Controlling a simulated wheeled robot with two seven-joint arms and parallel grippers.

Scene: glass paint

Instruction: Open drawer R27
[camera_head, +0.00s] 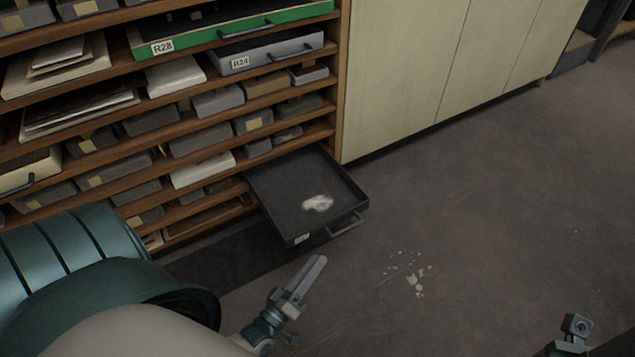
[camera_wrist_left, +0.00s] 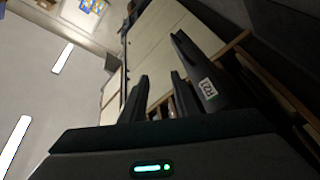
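A dark drawer (camera_head: 262,190) stands pulled well out of the bottom right of the wooden shelf unit. Its front has a bar handle (camera_head: 345,224) and a small label too small to read in the head view. A pale patch (camera_head: 318,203) lies inside it. In the left wrist view a dark drawer front (camera_wrist_left: 219,99) bears a label that seems to read R27. My left gripper (camera_head: 318,262) is in front of the drawer, apart from the handle. Its fingers (camera_wrist_left: 158,82) show a gap with nothing between them. Part of my right wrist (camera_head: 575,328) shows at the bottom right; its fingers are hidden.
The shelf unit (camera_head: 338,75) holds a green drawer R28 (camera_head: 190,38), a grey drawer R24 (camera_head: 262,50) and several boxes. Pale cabinets (camera_head: 400,70) stand to the right. White fragments (camera_head: 414,281) lie on the floor near the drawer. The floor to the right is otherwise clear.

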